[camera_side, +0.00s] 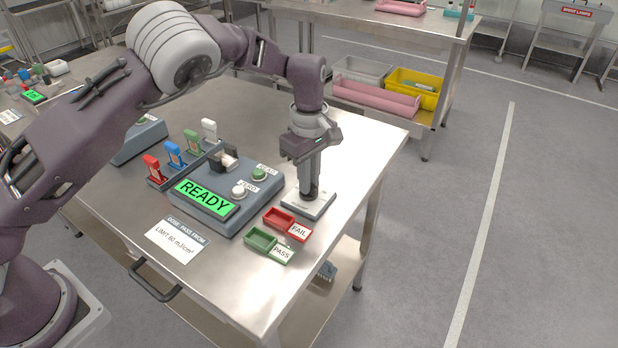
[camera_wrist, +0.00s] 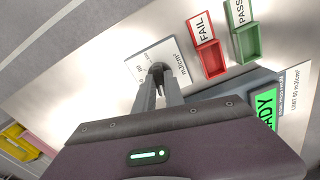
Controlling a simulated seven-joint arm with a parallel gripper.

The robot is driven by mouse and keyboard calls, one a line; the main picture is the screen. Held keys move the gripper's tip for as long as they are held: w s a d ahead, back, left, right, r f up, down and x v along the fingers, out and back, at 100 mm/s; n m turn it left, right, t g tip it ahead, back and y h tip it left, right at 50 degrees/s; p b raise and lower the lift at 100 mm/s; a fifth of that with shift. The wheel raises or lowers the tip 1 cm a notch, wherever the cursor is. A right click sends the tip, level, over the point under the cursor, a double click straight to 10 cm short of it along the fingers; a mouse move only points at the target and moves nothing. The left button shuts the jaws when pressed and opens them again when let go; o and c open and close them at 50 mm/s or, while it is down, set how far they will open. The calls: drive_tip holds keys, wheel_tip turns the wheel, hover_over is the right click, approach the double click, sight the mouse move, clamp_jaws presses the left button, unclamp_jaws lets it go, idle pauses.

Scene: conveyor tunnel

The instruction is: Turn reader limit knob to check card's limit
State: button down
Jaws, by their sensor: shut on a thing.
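The limit knob (camera_wrist: 157,67) is dark and round and stands on a pale dial plate (camera_side: 318,209) near the table's right edge. The plate also shows in the wrist view (camera_wrist: 180,52), with small "mJ/cm²" print; the knob's setting is not legible. My gripper (camera_side: 310,188) points straight down and is shut on the knob, its fingers (camera_wrist: 159,80) covering much of it. The card (camera_side: 178,240) lies flat at the table's front and reads "DOSE: PASS FROM", "LIMIT 60 mJ/cm²". The grey-blue reader (camera_side: 252,207) shows a green "READY" screen (camera_side: 204,196).
Red FAIL tray (camera_side: 280,219) and green PASS tray (camera_side: 260,239) lie just in front of the dial plate. Red, blue, green and white upright pieces (camera_side: 172,152) stand behind the reader. Its READ button (camera_side: 260,173) and ZERO button (camera_side: 239,190) are left of my gripper.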

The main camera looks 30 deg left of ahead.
drive_tip(key=m, duration=0.3)
drive_tip(key=shift+m, duration=0.4)
drive_tip(key=m, duration=0.3)
drive_tip(key=shift+m, duration=0.4)
drive_tip(key=m, duration=0.4)
drive_tip(key=shift+m, duration=1.7)
drive_tip(key=c, duration=1.4)
unclamp_jaws()
drive_tip(key=shift+c, duration=0.2)
wheel_tip(320, 180, up, 7)
drive_tip(key=shift+r, duration=0.1)
